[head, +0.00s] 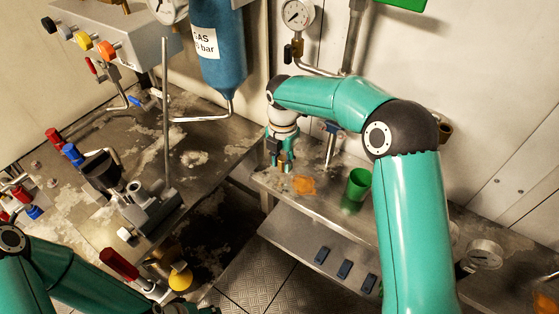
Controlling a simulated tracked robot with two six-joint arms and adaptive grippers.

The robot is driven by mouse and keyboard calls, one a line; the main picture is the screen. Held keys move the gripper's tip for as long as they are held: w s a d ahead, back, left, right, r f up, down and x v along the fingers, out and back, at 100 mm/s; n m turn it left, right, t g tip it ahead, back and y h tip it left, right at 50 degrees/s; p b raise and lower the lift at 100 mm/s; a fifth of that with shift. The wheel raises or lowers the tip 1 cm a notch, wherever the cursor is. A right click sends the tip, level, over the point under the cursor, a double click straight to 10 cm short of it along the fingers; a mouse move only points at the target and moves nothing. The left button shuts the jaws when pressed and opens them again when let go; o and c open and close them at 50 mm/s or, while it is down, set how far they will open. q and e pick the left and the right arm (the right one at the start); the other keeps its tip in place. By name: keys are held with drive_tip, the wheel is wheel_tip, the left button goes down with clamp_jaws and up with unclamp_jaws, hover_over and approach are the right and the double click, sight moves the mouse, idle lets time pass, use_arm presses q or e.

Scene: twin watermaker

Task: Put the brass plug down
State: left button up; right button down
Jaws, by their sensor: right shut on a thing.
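My right gripper (281,160) points down over the back left corner of the right-hand steel bench (328,206). It is shut on the brass plug (284,167), a small yellow-brown piece of which only a little shows between the fingers. The plug is at or just above the bench top; I cannot tell whether it touches.
An orange patch (304,185) and a green cup (357,186) are right of the gripper. A pressure gauge (297,14) and pipework stand behind. A blue gas cylinder (218,50) hangs at upper left. A lower shelf (300,240) runs below the bench's front.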

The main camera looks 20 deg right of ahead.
sight(282, 158)
drive_tip(key=c, duration=0.9)
unclamp_jaws()
wheel_tip(282, 158, up, 8)
drive_tip(key=shift+f, duration=0.15)
